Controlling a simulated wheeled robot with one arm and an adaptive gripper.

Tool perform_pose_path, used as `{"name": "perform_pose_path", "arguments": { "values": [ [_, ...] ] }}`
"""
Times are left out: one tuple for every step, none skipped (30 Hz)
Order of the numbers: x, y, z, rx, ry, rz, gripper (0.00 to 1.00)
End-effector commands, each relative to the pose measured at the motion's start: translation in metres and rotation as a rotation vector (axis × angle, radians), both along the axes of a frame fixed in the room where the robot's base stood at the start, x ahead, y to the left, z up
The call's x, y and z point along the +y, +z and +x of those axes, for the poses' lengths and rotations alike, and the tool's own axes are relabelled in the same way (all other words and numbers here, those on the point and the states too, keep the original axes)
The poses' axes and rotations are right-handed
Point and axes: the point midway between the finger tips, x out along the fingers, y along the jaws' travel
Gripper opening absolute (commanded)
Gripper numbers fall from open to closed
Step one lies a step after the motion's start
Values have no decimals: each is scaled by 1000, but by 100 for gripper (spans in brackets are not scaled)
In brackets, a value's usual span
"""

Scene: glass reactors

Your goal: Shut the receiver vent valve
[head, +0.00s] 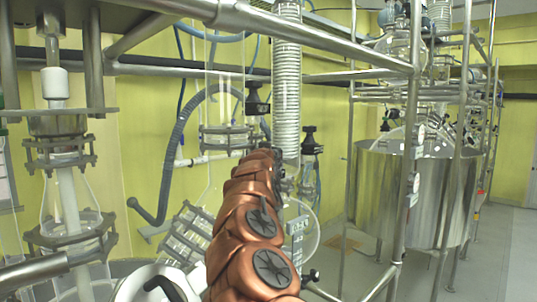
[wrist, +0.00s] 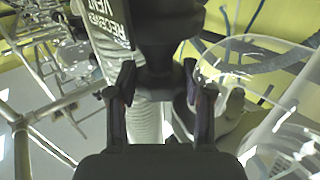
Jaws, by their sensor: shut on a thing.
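The receiver vent valve shows in the wrist view as a black knob (wrist: 160,48) at top centre, beside a black label (wrist: 107,22) reading "RECEIVER VENT". My gripper (wrist: 159,82) has one finger on each side of the knob's lower part and is shut on it. The knob's upper part runs out of the picture, so how far it is turned cannot be told. In the head view my copper-coloured arm reaches up the middle and hides my gripper. Black valve knobs show there above the arm (head: 257,100) and to its right (head: 311,141); which is the receiver vent cannot be told.
A white coiled column (head: 287,85) stands close behind my arm. Glassware with metal clamps (head: 72,150) is at the left. A metal frame rail (head: 320,35) crosses above. A large steel vessel (head: 400,190) stands at the right. Clear glass (wrist: 270,80) is right of my gripper.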

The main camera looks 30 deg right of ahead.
Motion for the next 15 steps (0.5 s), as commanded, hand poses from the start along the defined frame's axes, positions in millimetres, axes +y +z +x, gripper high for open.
{"name": "perform_pose_path", "arguments": {
  "values": [
    [0, 1, 0, -1, 0, -1, 16],
    [0, 1, 0, -1, 0, -1, 16],
    [0, 1, 0, -1, 0, -1, 16],
    [0, 1, 0, -1, 1, -1, 52],
    [0, 1, 0, -1, 1, -1, 55],
    [0, 1, 0, -1, 1, -1, 59],
    [0, 1, 0, -1, 1, -1, 62],
    [0, 1, 0, -1, 1, -1, 65],
    [0, 1, 0, -1, 1, -1, 70],
    [0, 0, 0, -1, 1, -1, 73],
    [0, 0, 0, -1, 1, -1, 76],
    [0, 0, 0, -1, 1, -1, 76],
    [0, 0, 0, -1, 1, -1, 76],
    [0, 0, 0, -1, 1, -1, 76],
    [0, 0, 0, -1, 1, -1, 76]
  ]
}}
